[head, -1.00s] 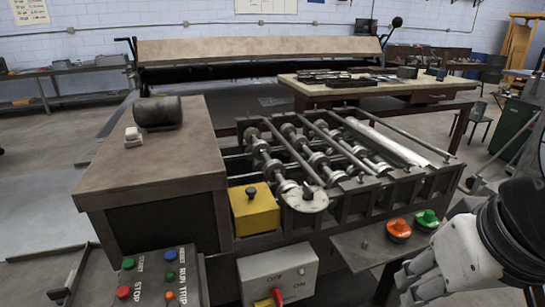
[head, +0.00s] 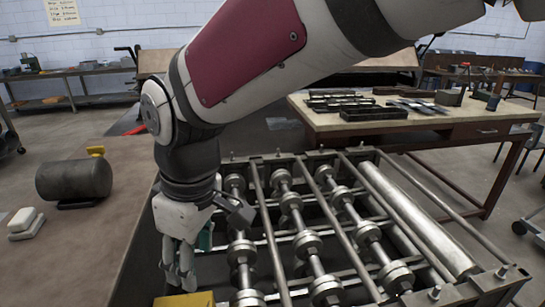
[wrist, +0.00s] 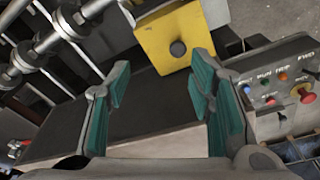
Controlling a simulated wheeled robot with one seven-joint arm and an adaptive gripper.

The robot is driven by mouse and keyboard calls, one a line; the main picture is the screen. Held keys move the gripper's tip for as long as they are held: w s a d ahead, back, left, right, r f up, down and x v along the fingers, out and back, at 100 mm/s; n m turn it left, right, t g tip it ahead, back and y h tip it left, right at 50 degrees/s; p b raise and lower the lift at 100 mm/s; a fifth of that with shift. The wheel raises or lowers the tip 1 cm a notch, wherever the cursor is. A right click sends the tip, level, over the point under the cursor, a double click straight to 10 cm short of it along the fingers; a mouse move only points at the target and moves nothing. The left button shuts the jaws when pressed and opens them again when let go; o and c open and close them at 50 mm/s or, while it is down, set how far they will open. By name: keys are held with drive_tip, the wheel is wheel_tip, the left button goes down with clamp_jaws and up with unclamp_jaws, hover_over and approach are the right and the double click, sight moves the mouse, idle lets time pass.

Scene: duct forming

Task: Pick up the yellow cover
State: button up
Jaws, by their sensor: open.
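The yellow cover (head: 188,299) shows only as its top edge at the bottom of the head view, below my gripper (head: 180,278). In the wrist view the yellow cover (wrist: 160,38) is box-shaped with a round black knob (wrist: 178,48) on its face. It lies at the top of that view, beyond the fingertips. My gripper (wrist: 160,85) is open there, its two teal-padded fingers well apart with nothing between them. The gripper points down in the head view. The cover's lower part is out of the head view.
The roller machine (head: 300,245) with shafts and bars is right of my gripper. A brown-topped cabinet (head: 60,265) bearing a dark cylinder (head: 75,181) is left. A button panel (wrist: 275,85) sits right of the cover in the wrist view. A worktable (head: 455,128) stands behind.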

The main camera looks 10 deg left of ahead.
sight(203, 299)
drive_tip(key=shift+n, duration=0.5)
drive_tip(key=a+f, duration=0.1)
drive_tip(key=f, duration=0.1)
drive_tip(key=s+a+f, duration=0.1)
drive_tip(key=f, duration=0.2)
drive_tip(key=a+f, duration=0.2)
drive_tip(key=f, duration=0.1)
drive_tip(key=shift+s+f+p, duration=0.25)
drive_tip(key=shift+s+p, duration=0.05)
drive_tip(key=shift+s+a+f+p, duration=0.1)
drive_tip(key=shift+a+f+p, duration=0.05)
drive_tip(key=shift+f, duration=0.8)
drive_tip(key=shift+s+a+f+p, duration=0.1)
drive_tip(key=shift+a+f+p, duration=0.1)
drive_tip(key=shift+f, duration=0.7)
drive_tip(key=shift+s+a+f+p, duration=0.1)
drive_tip(key=shift+a+f+p, duration=0.05)
drive_tip(key=shift+f, duration=0.8)
drive_tip(key=shift+c, duration=0.6)
clamp_jaws()
